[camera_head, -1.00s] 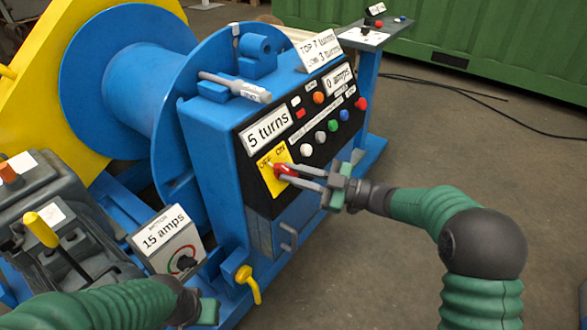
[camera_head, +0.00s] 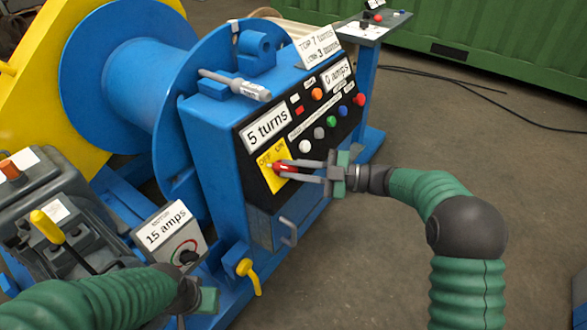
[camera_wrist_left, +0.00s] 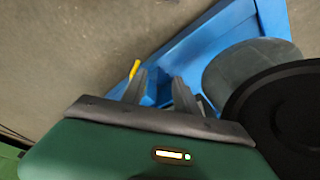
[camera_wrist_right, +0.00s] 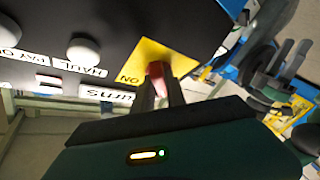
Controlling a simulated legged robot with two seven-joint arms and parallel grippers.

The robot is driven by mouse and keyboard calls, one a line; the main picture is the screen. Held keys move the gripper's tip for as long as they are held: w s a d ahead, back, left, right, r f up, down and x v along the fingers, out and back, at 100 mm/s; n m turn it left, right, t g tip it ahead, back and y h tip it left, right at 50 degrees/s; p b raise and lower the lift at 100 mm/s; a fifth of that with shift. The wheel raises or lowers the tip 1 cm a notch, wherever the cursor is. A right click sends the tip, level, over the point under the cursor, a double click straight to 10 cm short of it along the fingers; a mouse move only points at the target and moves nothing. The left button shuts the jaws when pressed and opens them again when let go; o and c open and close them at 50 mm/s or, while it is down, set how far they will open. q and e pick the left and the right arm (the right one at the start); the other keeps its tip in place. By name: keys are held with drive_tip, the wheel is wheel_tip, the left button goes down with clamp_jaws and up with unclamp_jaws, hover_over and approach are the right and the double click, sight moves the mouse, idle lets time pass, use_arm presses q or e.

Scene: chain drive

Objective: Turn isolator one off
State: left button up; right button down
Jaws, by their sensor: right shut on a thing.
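A red switch handle (camera_head: 285,168) sits on a yellow plate (camera_head: 272,183) marked OFF and ON, low on the black control panel (camera_head: 305,112). My right gripper (camera_head: 287,167) is shut on the red handle. The handle's pale tip points left, close under the OFF lettering. The right wrist view shows the red handle (camera_wrist_right: 155,75) between the two fingers, with ON readable on the yellow plate (camera_wrist_right: 168,57). My left gripper (camera_wrist_left: 158,78) is empty, with its fingers apart, above blue framework. It is mostly hidden in the head view.
Coloured buttons and a "5 turns" display (camera_head: 266,127) lie above the switch. A yellow lever (camera_head: 248,272) and grey bar handle (camera_head: 289,232) stick out below. A "15 amps" box (camera_head: 166,233) stands near my left arm.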

drive_tip(key=c, duration=1.4)
unclamp_jaws()
drive_tip(key=shift+f, duration=0.3)
drive_tip(key=shift+c, duration=0.2)
drive_tip(key=shift+o, duration=0.4)
drive_tip(key=shift+r, duration=0.1)
drive_tip(key=shift+r, duration=0.1)
drive_tip(key=shift+d, duration=0.4)
drive_tip(key=s+d+p, duration=0.3)
drive_tip(key=d+p, duration=0.2)
drive_tip(key=d, duration=1)
drive_tip(key=shift+s+d+p, duration=0.15)
drive_tip(key=shift+d+p, duration=0.25)
